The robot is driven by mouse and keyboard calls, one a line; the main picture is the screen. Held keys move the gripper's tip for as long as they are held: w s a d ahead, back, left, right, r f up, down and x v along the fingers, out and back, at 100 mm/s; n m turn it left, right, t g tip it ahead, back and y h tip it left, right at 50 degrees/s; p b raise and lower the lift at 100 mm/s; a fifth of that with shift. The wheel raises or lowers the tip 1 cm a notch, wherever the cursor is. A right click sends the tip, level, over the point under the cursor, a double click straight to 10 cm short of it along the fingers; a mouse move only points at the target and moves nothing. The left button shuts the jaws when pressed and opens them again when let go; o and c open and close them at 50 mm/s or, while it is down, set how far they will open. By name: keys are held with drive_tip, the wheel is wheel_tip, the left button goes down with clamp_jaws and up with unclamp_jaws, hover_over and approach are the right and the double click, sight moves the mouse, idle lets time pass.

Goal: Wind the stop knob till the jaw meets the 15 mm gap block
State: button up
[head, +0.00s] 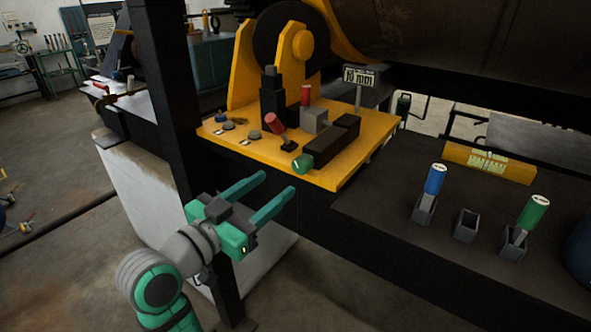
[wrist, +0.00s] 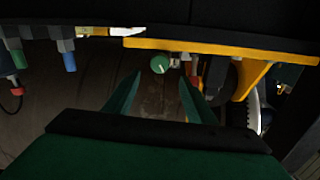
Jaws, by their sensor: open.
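The green stop knob (head: 303,166) sits at the near end of a black slide housing (head: 332,140) on the yellow plate (head: 362,165). It has a pale mark, and in the wrist view the knob (wrist: 160,64) appears ahead, between the fingertips. A grey block with a red top (head: 314,119) stands behind the housing; I cannot read its size or tell whether the jaw touches it. A small sign (head: 358,77) appears to read 10 mm. My gripper (head: 277,183) is open and empty, short of the knob, and also shows in the wrist view (wrist: 160,76).
A red-handled lever (head: 277,127) stands left of the knob. To the right are holders with a blue-handled piece (head: 435,180) and a green-handled piece (head: 532,212), and an empty holder (head: 466,224) between them. A black post (head: 185,120) rises left of the plate.

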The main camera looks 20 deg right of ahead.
sight(298, 168)
drive_tip(key=shift+n, duration=0.7)
drive_tip(key=x, duration=1.1)
drive_tip(key=shift+w+d+f, duration=0.1)
drive_tip(key=shift+d+f, duration=0.05)
drive_tip(key=shift+w, duration=0.1)
drive_tip(key=c, duration=1)
